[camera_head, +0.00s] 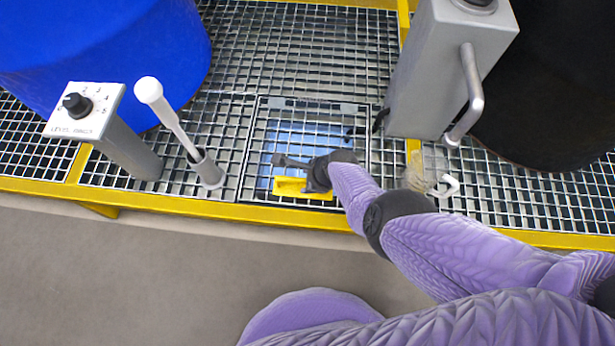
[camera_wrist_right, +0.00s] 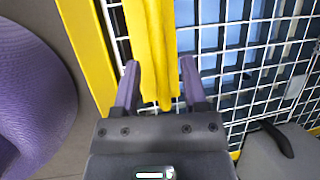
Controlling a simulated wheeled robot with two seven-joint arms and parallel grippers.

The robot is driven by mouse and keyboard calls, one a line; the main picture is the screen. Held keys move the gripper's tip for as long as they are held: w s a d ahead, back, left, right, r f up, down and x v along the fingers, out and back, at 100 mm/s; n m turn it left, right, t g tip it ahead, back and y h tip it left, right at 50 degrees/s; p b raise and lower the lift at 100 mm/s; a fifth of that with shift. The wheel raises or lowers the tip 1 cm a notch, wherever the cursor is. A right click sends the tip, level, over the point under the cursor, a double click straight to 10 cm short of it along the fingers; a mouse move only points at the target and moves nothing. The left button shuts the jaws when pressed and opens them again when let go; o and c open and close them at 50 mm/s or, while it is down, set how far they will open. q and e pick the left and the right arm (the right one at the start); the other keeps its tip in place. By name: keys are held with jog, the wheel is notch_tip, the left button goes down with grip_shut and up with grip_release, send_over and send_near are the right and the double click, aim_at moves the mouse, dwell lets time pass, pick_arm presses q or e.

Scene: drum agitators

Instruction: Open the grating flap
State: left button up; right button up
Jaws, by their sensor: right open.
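The grating flap (camera_head: 318,118) is a square of metal grid set in the walkway, lying flat and level with the grating around it. Light blue shows through its bars. A yellow handle (camera_head: 300,189) sits at its front edge. My right gripper (camera_head: 281,163) is at the handle, just above the flap. In the right wrist view, my right gripper (camera_wrist_right: 160,72) is open, with one finger on each side of the yellow handle (camera_wrist_right: 154,45). I cannot tell whether the fingers touch it. My left gripper is not in view.
A white-topped lever (camera_head: 165,112) and a dial post (camera_head: 85,108) stand left of the flap, before a blue drum (camera_head: 105,50). A grey housing with a bar handle (camera_head: 470,90) and a black drum (camera_head: 560,90) stand right. A brush (camera_head: 420,175) lies right of the flap.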

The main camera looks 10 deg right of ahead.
grip_shut()
dwell(1.4)
